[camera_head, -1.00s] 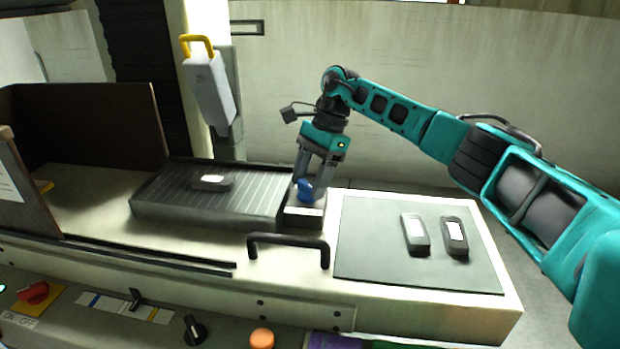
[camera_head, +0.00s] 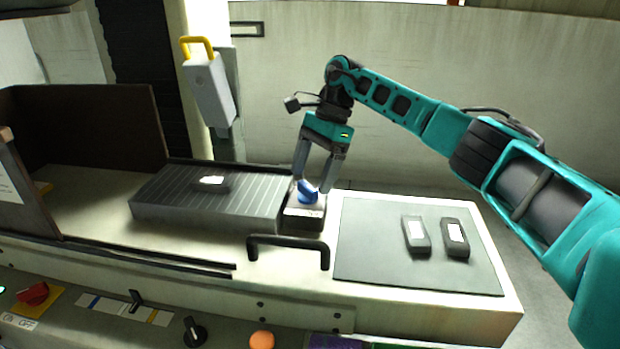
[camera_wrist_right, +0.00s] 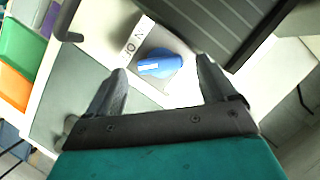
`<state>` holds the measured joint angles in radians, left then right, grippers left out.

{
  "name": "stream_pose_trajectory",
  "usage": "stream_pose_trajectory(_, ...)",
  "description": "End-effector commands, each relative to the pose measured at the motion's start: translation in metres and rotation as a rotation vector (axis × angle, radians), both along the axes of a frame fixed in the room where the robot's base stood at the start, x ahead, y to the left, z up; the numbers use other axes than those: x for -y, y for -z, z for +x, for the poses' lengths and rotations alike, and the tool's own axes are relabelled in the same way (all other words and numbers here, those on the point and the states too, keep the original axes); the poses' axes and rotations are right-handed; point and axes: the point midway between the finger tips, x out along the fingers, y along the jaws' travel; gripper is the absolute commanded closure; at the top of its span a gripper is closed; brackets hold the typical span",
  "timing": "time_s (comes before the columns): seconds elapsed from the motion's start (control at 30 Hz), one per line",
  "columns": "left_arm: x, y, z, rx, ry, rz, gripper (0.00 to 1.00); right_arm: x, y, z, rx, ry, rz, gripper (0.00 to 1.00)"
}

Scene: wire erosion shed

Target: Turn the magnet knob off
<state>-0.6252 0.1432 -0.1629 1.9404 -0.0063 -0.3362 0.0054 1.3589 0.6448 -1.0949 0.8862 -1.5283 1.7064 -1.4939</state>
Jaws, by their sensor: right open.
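The blue magnet knob (camera_head: 307,192) sits on a small pale-topped block at the right end of the ribbed dark plate (camera_head: 160,208). In the right wrist view the knob (camera_wrist_right: 159,64) has a white line along its grip, and printed letters that look like "ON" stand on the label beside it. My right gripper (camera_head: 311,184) points down over the knob, jaws open. In the right wrist view its fingertips (camera_wrist_right: 161,66) are apart on either side of the knob, with gaps showing. A grey piece with a white label (camera_head: 213,180) lies on the ribbed plate. My left gripper is out of view.
A grey mat (camera_head: 370,240) to the right holds two labelled grey pieces (camera_head: 416,234) (camera_head: 456,238). A black handle (camera_head: 288,240) stands in front of the knob. A panel with a red switch (camera_head: 34,292) runs along the front. A brown screen (camera_head: 90,125) stands at left.

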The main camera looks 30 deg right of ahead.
Motion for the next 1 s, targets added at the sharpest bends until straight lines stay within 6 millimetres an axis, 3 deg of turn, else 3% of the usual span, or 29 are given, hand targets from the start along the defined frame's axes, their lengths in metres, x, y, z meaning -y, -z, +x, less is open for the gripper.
stream_pose_trajectory(0.2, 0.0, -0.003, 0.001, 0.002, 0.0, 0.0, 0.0, 0.019, -0.049, 0.004, 0.005, 0.002, 0.001, 0.15)
stream_pose_trajectory(0.43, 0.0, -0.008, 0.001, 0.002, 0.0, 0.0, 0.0, 0.034, -0.088, 0.006, 0.003, 0.0, 0.0, 0.15)
stream_pose_trajectory(0.6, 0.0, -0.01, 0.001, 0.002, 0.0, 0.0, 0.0, 0.04, -0.099, 0.006, 0.002, 0.0, -0.001, 0.15)
stream_pose_trajectory(1.0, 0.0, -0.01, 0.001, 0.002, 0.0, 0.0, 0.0, 0.041, -0.1, 0.006, 0.001, -0.001, 0.0, 0.15)
